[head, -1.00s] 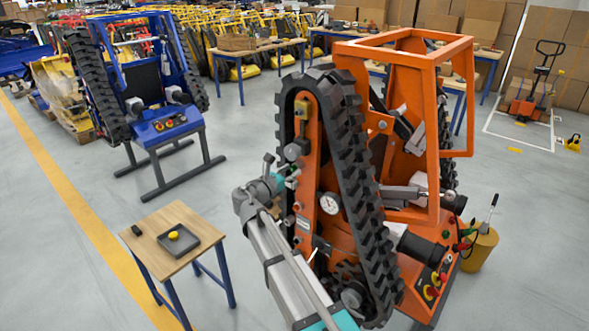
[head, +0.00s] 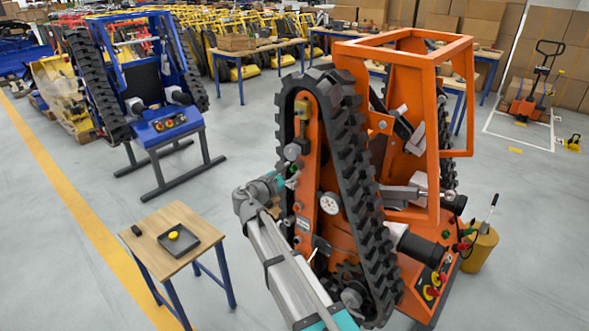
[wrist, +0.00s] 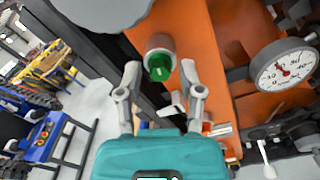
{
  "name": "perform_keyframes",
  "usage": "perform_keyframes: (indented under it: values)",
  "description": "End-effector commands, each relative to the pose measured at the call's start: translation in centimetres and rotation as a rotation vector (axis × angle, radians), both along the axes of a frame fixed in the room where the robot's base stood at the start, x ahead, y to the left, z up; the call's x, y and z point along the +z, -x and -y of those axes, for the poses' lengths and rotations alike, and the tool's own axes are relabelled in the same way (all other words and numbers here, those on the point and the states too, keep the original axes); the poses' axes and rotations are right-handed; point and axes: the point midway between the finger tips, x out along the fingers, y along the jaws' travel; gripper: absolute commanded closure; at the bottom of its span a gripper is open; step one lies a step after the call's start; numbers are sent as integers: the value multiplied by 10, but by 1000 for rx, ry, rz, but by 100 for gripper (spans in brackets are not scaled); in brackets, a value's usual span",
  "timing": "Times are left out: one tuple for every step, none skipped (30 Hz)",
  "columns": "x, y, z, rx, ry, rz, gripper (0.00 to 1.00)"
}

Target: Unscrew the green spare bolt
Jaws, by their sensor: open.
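The green spare bolt (wrist: 160,67) sits in a round grey-and-brown boss on the orange side plate of the tracked carrier (wrist: 225,45). In the wrist view my gripper (wrist: 160,73) is open, with one finger left of the bolt and one right of it. A gap shows on both sides, and I cannot tell how far the tips reach along the bolt. In the head view my gripper (head: 284,181) is at the left side of the orange carrier's plate, beside the track, and the bolt is hard to make out there.
A dial gauge (wrist: 284,68) is right of the bolt; it also shows in the head view (head: 329,203). The black rubber track (head: 352,170) runs close beside the plate. A small table (head: 150,247) with a grey tray stands at left. A blue carrier (head: 165,124) stands behind.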

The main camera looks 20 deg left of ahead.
Motion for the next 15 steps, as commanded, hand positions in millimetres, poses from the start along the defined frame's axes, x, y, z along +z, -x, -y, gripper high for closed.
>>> perform_keyframes:
  values:
    - [0, 0, 0, 0, -5, 2, 51]
    - [0, 0, 0, 0, -10, 4, 51]
    - [0, 0, 0, 0, -21, 9, 51]
    - [0, 0, 0, 0, -32, 13, 51]
    - [0, 0, 0, 0, -45, 19, 51]
    - [0, 0, 0, 0, -67, 28, 51]
    - [0, 0, 0, 0, -86, 36, 51]
    - [0, 0, 0, 0, -106, 44, 51]
    - [0, 0, 0, 0, -135, 56, 51]
    - [0, 0, 0, 0, -157, 65, 51]
    - [0, 0, 0, 0, -179, 74, 51]
    - [0, 0, 0, 0, -209, 87, 51]
    - [0, 0, 0, 0, -231, 96, 51]
    - [0, 0, 0, 0, -252, 105, 51]
    - [0, 0, 0, 0, -282, 117, 51]
